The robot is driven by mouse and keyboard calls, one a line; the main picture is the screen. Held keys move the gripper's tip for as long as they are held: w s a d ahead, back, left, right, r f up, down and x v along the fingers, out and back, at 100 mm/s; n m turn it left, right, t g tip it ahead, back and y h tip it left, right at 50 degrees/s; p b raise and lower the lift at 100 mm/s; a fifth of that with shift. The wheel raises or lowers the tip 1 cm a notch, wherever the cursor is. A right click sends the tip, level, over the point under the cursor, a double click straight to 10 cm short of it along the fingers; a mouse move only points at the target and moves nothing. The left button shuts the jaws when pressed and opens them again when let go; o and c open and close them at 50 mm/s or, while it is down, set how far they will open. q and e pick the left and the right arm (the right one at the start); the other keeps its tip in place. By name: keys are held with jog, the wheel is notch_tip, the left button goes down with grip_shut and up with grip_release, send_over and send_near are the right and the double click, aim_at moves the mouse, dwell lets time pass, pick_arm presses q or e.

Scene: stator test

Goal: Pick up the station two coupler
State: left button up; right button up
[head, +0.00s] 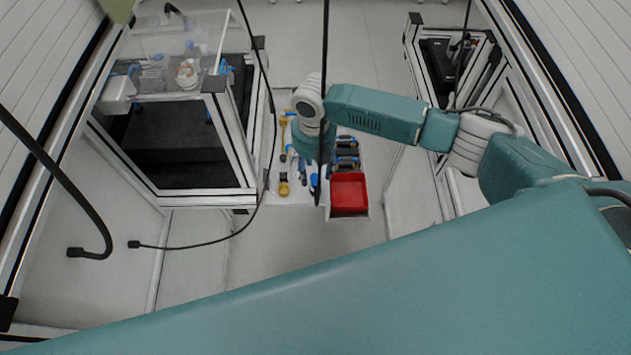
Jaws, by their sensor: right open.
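Several dark parts with blue bits (346,152) lie in a row on the white tray table (296,200). They may be couplers, but I cannot tell which one is the station two coupler. My right arm reaches in from the right, and its right gripper (317,168) points down over the tray table, just left of these parts. It is open; its fingers are small and partly hidden by the wrist and a black cable. I see nothing held in it. My left gripper is not in view.
A red bin (349,193) sits at the table's near right corner. Yellow and blue tools (284,186) lie on the left side. A framed station (180,140) stands left, another (455,65) right. Black cables hang across the view. Floor shows between the stations.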

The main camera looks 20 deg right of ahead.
aim_at(315, 178)
jog(key=f, duration=0.2)
jog(key=f+p, duration=0.1)
jog(key=shift+s+d+f, duration=0.1)
jog(key=shift+s+f, duration=0.1)
jog(key=shift+f, duration=0.2)
jog(key=shift+f+p, duration=0.3)
jog(key=shift+f, duration=0.25)
grip_shut()
jog(key=shift+w+r, duration=0.1)
